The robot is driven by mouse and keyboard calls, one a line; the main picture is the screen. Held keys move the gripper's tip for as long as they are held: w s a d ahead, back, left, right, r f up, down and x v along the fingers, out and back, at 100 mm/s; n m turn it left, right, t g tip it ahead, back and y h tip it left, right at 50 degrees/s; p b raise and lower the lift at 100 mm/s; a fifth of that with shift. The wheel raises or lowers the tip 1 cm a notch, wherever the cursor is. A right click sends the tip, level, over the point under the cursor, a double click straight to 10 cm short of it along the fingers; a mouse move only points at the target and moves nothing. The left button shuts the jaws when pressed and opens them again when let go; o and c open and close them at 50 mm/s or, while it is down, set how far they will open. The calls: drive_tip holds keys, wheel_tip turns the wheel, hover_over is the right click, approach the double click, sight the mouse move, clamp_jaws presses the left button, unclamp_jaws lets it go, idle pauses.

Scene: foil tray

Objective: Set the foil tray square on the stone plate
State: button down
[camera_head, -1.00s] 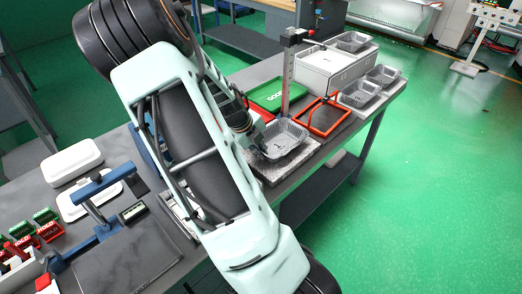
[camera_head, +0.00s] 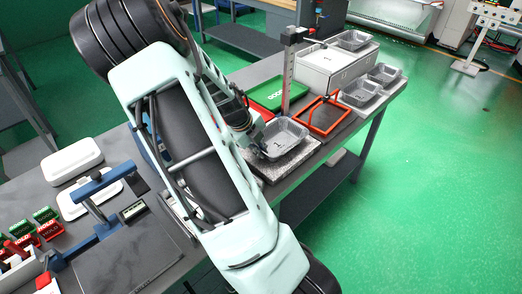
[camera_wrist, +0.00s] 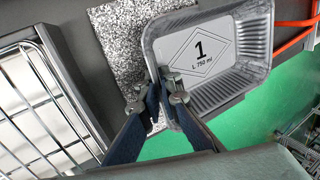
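The foil tray (camera_head: 281,138) is a silver, ribbed, open tray with a white label reading 1, L 750 ml. It also shows in the wrist view (camera_wrist: 236,66). My gripper (camera_wrist: 158,88) is closed on the tray's near rim at a corner, one finger on each side of the wall. The speckled stone plate (camera_head: 283,168) lies on the bench under the tray; its left part (camera_wrist: 118,42) shows in the wrist view. The tray looks offset to the right of the plate and turned against its edges. Whether it touches the plate is hidden.
An orange-red frame (camera_head: 325,117) lies just right of the tray, and a post (camera_head: 288,75) stands behind it. A green tray (camera_head: 277,92) lies behind. More foil trays (camera_head: 360,93) stand at the back right. A wire rack (camera_wrist: 40,100) is left of the plate.

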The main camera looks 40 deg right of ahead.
drive_tip(key=shift+f, duration=0.2)
drive_tip(key=c, duration=2.6)
unclamp_jaws()
drive_tip(key=shift+c, duration=0.2)
drive_tip(key=o, duration=0.6)
drive_tip(key=shift+c, duration=0.2)
drive_tip(key=v, duration=1.2)
